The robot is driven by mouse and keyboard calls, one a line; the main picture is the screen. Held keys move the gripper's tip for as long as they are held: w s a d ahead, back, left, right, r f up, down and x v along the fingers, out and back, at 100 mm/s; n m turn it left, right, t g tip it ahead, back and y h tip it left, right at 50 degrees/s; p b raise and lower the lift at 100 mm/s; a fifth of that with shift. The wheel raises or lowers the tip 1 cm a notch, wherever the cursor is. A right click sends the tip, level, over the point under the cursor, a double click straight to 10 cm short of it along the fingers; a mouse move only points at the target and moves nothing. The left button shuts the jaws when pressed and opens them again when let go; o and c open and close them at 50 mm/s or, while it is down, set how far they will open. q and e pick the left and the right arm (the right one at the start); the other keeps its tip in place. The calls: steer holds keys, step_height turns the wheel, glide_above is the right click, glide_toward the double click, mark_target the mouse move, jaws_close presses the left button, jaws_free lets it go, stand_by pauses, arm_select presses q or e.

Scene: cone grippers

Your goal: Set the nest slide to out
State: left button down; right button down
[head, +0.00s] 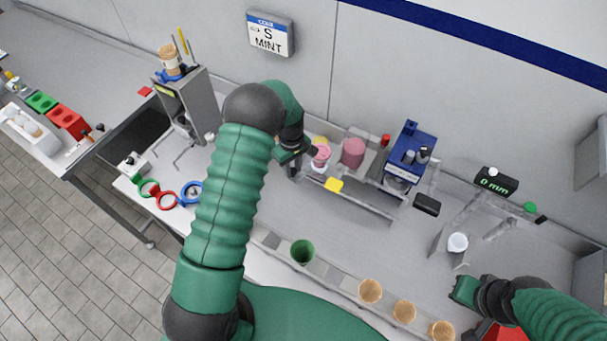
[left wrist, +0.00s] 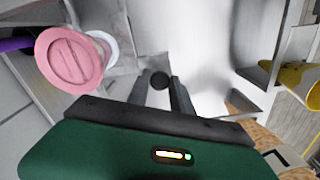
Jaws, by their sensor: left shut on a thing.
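My left gripper (head: 294,170) is beside the pink-topped pieces on the bench. In the left wrist view its two dark fingers (left wrist: 163,92) close around a small dark round knob (left wrist: 160,78), with a pale metal surface behind it. The knob seems to be the nest slide's handle, but the slide itself is hard to make out. A pink disc (left wrist: 70,58) is left of the fingers, apart from them. In the head view a pink-topped piece (head: 320,155) is right of the gripper. My right gripper (head: 466,290) is low at the right; its jaw opening is unclear.
A green cup (head: 302,251) and several cones (head: 370,291) sit along the front rail. A grey stand (head: 186,104) is left of my arm.

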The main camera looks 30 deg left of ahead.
arm_select(q)
steer(key=a, duration=0.5)
steer(key=shift+w+r+b, duration=0.2)
steer(key=shift+b, duration=0.2)
steer(key=c, duration=1.4)
jaws_free()
steer(key=shift+o, duration=1.4)
step_height(320, 180, up, 16)
steer(key=b, duration=0.3)
steer(key=shift+a+r, duration=0.15)
steer(key=shift+a, duration=0.25)
